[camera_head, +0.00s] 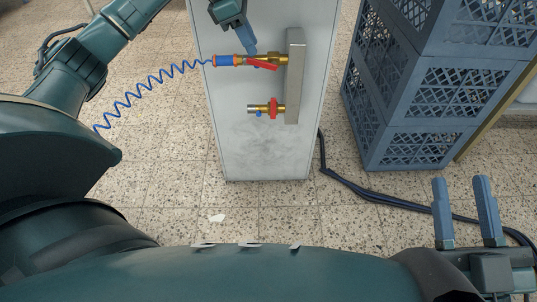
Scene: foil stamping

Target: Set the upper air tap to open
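The upper air tap (273,57) is a brass valve on a grey manifold block (295,78), fixed to a pale cabinet. Its red lever (263,65) lies slanted, close to the line of the pipe. A blue coiled hose (160,77) joins its left end through a blue and orange coupling (226,61). My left gripper (248,47) reaches down from above, with its fingertip just above or at the tap. Whether it touches the lever is unclear, and its finger gap is hidden. My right gripper (465,205) is open and empty at lower right.
A lower tap (265,108) with a red handle sits below on the same block. Stacked blue crates (425,90) stand to the right of the cabinet (265,155). A dark cable (375,195) runs over the speckled tile floor. The floor in front of the cabinet is mostly clear.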

